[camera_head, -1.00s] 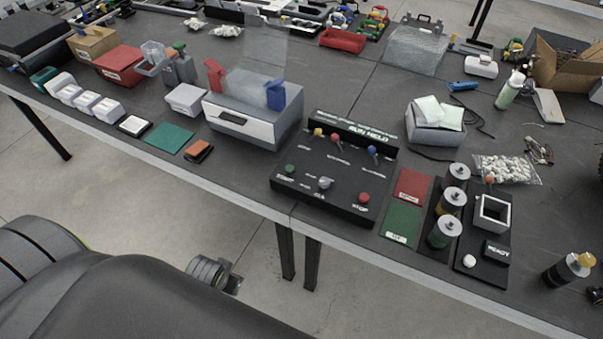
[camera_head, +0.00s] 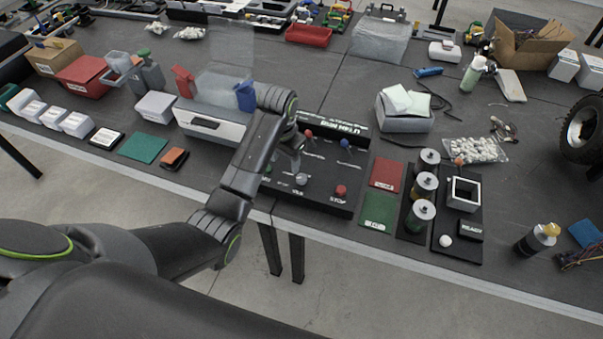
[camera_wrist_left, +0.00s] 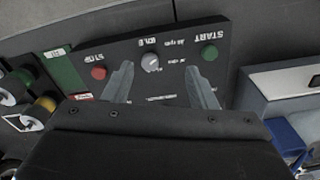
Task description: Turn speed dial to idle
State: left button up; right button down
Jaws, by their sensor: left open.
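The black control panel (camera_head: 315,196) lies on the table near its front edge. Its grey speed dial (camera_head: 301,179) sits between a green start button (camera_head: 268,169) and a red stop button (camera_head: 341,190). My left gripper (camera_head: 294,161) is open above the panel, its fingers pointing down behind the dial. In the left wrist view the dial (camera_wrist_left: 150,62) shows in the gap between the two fingertips of my left gripper (camera_wrist_left: 158,68), with nothing gripped. I cannot tell whether the fingers touch it. The dial's setting is too small to read. My right gripper is out of view.
A grey-white box with a clear lid (camera_head: 215,128) is left of the panel.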

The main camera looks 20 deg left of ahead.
pick_arm(q)
jog(key=w+d+r+m, duration=0.1)
jog(key=w+d+r, duration=0.2)
jog(key=w+r, duration=0.2)
jog(key=b, duration=0.5)
send_near(302, 177)
jog(key=shift+g, duration=0.3)
notch_tip(302, 177, down, 8)
jog(key=shift+w+f+p, duration=0.15)
jog(key=shift+f+p, duration=0.1)
jog(key=shift+p, duration=0.55)
jog(key=c, duration=1)
